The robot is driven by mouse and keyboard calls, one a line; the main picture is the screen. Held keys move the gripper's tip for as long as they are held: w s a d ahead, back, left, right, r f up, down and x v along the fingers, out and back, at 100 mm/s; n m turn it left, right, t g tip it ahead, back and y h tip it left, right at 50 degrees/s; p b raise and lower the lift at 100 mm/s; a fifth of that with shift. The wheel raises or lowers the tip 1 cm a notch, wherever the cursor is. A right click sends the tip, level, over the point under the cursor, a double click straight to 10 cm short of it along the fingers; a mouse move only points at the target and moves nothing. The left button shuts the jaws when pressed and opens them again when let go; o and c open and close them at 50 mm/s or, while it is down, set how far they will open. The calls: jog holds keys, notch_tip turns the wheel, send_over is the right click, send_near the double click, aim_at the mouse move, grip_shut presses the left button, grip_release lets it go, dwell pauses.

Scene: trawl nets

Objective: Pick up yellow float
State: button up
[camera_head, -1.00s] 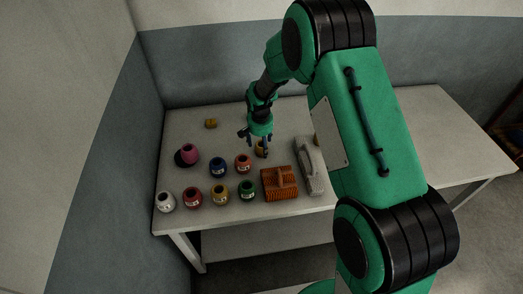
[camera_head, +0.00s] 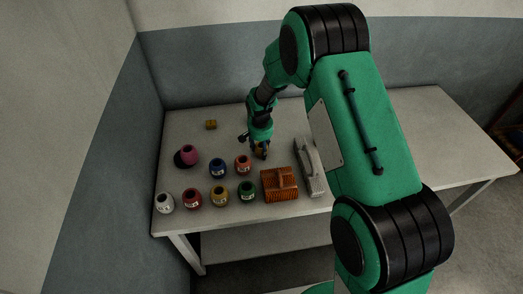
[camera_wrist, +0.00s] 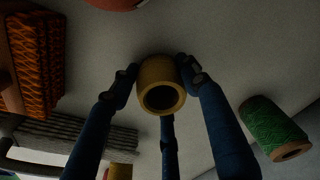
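The yellow float (camera_wrist: 148,70) is a short, dull-yellow cylinder with a dark round hole facing the wrist camera. My gripper (camera_wrist: 160,82) has its blue fingers around the float, with dark fingertips pressed against its left and right sides. A third finger shows below it. In the head view, my gripper (camera_head: 261,152) is low at the table, between the red pot and the grey ribbed tool, and largely hides the float. Whether the float is lifted cannot be told.
Blue (camera_head: 218,167), red (camera_head: 243,164), yellow (camera_head: 219,194) and green (camera_head: 247,190) pots stand left and in front. An orange ribbed block (camera_head: 280,185) and grey ribbed tool (camera_head: 309,168) lie right. A green spool (camera_wrist: 270,122) is near. The table's back left is mostly clear.

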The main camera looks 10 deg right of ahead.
aim_at(261, 145)
jog(key=c, duration=0.3)
jog(key=shift+r, duration=0.1)
notch_tip(261, 145, up, 10)
jog(key=shift+f+p, duration=0.1)
jog(key=shift+p, duration=1.1)
